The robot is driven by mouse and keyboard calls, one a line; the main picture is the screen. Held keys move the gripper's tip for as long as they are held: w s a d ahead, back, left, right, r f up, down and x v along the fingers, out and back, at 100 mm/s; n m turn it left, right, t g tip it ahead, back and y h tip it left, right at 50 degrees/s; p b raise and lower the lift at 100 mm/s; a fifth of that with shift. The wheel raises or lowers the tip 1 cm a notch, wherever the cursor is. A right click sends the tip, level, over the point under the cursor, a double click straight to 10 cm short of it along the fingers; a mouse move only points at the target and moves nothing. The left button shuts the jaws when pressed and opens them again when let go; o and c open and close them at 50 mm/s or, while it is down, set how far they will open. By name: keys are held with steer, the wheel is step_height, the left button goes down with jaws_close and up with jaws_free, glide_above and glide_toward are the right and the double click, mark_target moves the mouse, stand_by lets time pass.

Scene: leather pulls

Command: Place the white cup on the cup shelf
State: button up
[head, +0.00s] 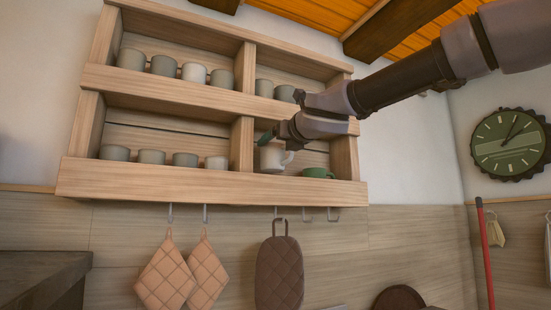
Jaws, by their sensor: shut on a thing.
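The white cup (273,159) is at the lower right compartment of the wooden cup shelf (210,188), with its handle to the right. My gripper (268,140) reaches in from the right and is shut on the cup from above. The gripper hides part of the cup's upper side. The front board of the shelf is just below the cup in the picture; I cannot tell whether the cup's base touches the shelf floor.
A green cup (318,173) stands right of the white cup in the same compartment. Several grey and pale cups (152,157) line the lower left compartment, and more (164,65) stand above. A centre divider (242,145) is close left. Potholders (278,272) hang below.

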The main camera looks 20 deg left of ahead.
mark_target(278, 158)
steer(key=shift+w+a+f, duration=0.15)
steer(key=shift+f, duration=0.5)
steer(key=shift+w+a+f, duration=0.15)
steer(key=shift+f, duration=0.9)
steer(key=shift+f, duration=0.2)
steer(key=shift+f, duration=0.15)
steer(key=o, duration=1.3)
